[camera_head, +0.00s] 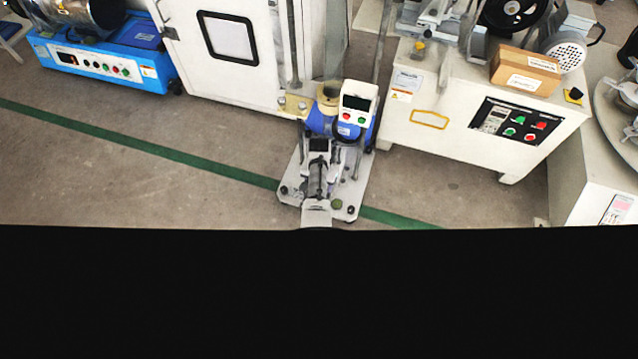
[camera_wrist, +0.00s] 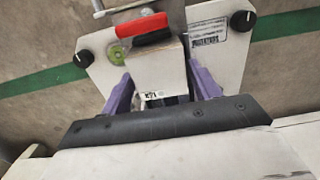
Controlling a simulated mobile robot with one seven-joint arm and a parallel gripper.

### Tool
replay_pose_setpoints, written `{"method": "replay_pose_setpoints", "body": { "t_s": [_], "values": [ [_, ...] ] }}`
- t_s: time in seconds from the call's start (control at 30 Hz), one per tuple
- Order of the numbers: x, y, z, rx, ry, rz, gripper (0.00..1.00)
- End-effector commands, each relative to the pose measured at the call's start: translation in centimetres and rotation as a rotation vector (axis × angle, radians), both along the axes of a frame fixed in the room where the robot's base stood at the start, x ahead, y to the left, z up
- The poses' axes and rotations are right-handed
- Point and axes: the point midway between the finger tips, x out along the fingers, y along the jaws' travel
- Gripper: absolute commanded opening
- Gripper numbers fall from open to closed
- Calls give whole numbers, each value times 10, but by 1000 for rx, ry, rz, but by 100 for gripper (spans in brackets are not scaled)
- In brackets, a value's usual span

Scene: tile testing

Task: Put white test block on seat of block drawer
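In the wrist view, my gripper (camera_wrist: 158,72) has its two purple fingers spread apart. A pale, box-like piece (camera_wrist: 160,72) lies between them. Whether the fingers touch its sides, and whether it is the white test block or part of the drawer, I cannot tell. Beyond it is a grey base plate (camera_wrist: 215,68) with black corner knobs, a round green level and a red handle (camera_wrist: 142,29). In the head view, the tester (camera_head: 318,165) stands on its plate, with a light grey piece (camera_head: 316,212) at the front centre, possibly the block drawer's seat. My gripper does not show there.
A black area hides the lower part of the head view. Behind the tester stands a white cabinet (camera_head: 185,75). A blue machine (camera_head: 105,62) is at the far left, and a white machine (camera_head: 430,145) with a cardboard box (camera_head: 525,72) on top is at the right.

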Motion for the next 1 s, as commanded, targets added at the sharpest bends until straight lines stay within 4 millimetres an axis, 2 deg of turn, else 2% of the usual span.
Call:
{"method": "replay_pose_setpoints", "body": {
  "t_s": [0.03, 0.13, 0.47, 0.57, 1.0],
  "values": [
    [0, 0, 0, 0, 0, 0, 69],
    [0, 0, 0, 0, 0, 0, 80],
    [-1, 0, 4, 0, 0, 0, 80],
    [0, 0, 18, 0, 0, 0, 80],
    [0, 0, 112, -1, -2, 1, 80]
  ]
}}
